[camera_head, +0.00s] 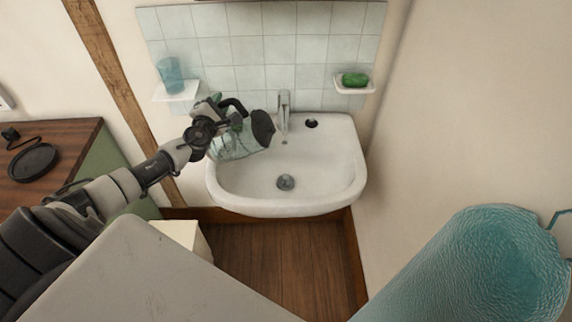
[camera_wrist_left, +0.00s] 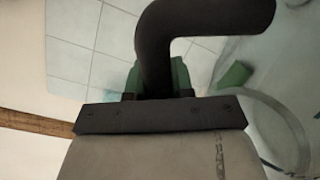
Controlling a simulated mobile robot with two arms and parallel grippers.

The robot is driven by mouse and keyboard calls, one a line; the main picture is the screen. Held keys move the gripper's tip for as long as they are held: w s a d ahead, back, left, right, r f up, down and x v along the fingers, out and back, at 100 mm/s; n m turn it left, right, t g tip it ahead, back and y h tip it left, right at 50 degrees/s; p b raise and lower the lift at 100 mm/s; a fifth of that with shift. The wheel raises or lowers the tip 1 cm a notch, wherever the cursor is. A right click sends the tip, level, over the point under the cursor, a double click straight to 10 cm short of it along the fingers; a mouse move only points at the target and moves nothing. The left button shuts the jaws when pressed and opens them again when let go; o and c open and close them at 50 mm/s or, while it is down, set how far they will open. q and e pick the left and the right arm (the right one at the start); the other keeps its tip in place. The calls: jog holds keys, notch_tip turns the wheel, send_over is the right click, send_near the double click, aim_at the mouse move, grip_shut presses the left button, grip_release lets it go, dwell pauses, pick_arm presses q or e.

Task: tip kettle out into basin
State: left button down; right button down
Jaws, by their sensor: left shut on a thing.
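The kettle (camera_head: 240,145) has a clear glass body, a black lid and a black handle. It is tipped well over to the right above the left part of the white basin (camera_head: 352,165). My left gripper (camera_head: 218,112) is shut on the kettle's handle; in the left wrist view the dark curved handle (camera_wrist_left: 157,45) rises from between the green fingers. The glass body shows at the right of that view. The basin's drain is in plain sight, and I cannot make out any water in the basin or leaving the kettle. My right gripper is not in view.
A tap (camera_head: 284,108) stands at the basin's back, close to the kettle's lid. A blue cup (camera_head: 170,73) stands on a left shelf; green soap (camera_head: 355,79) lies on a right dish. A black kettle base (camera_head: 34,162) is on the wooden cabinet. A teal towel (camera_head: 480,265) hangs lower right.

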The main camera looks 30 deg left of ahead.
aim_at(224, 106)
pick_arm(q)
jog(key=shift+w+d+r+m+p, duration=0.25)
jog(key=shift+d+r+m+p, duration=0.15)
jog(key=shift+d+m+p, duration=0.3)
jog(key=shift+w+d+r+m+p, duration=0.2)
jog(key=shift+d+r+m+p, duration=0.2)
jog(key=shift+d+p, duration=0.35)
dwell(1.1)
jog(key=shift+a, duration=0.1)
